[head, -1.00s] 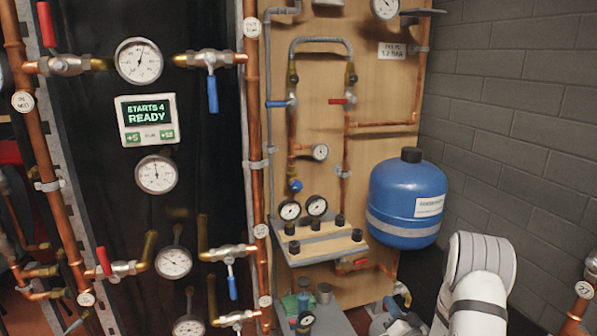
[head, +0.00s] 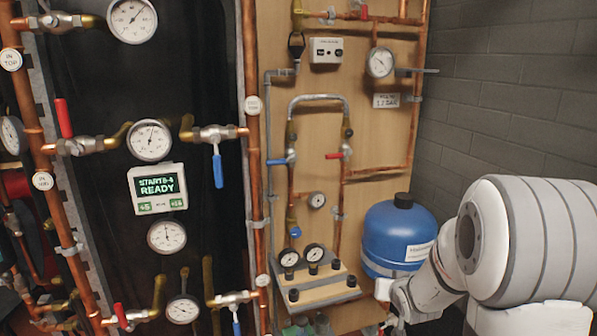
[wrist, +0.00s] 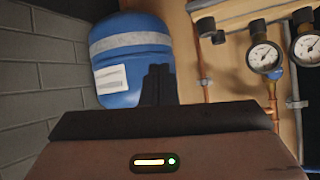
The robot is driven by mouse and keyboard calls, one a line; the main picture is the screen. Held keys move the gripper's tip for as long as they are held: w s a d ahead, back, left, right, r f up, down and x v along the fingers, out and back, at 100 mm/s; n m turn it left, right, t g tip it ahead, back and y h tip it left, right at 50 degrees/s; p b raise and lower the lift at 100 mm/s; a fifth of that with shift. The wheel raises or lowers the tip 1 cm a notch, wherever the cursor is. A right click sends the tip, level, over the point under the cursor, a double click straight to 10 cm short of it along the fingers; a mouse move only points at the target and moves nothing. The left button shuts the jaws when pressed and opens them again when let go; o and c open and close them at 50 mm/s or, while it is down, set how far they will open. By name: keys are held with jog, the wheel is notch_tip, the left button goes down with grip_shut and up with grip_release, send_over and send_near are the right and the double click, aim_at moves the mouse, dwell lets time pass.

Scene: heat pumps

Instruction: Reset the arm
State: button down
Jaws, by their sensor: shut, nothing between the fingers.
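My white arm (head: 500,245) fills the right side of the head view, its forearm slanting down and left in front of the blue tank (head: 395,228). My gripper (wrist: 158,78) shows in the wrist view as two dark fingers close together, shut with nothing between them. In that view the fingers overlap the lower edge of the blue tank (wrist: 130,50), which appears upside down. I cannot tell the gap between fingers and tank. In the head view the gripper itself is not clearly visible.
A wooden panel (head: 385,140) carries copper pipes, valves and a gauge (head: 380,62). A shelf with black knobs (head: 318,284) stands out below. A dark panel at left holds a display reading READY (head: 157,188). A grey block wall (head: 500,110) is at right.

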jog(key=s+a+r+g+p, duration=0.2)
jog(key=s+r+p, duration=0.3)
jog(key=s+r, duration=0.3)
jog(key=s+a+r+n+g+p, duration=0.1)
jog(key=s+a+r+g+p, duration=0.2)
jog(key=s+r+p, duration=0.2)
jog(key=s+a+r+g+p, duration=0.3)
jog(key=s+r, duration=0.8)
jog(key=s, duration=0.5)
jog(key=shift+n+g+y+p, duration=0.3)
jog(key=shift+n+p, duration=0.1)
jog(key=shift+p, duration=0.5)
jog(key=shift+w+a, duration=0.1)
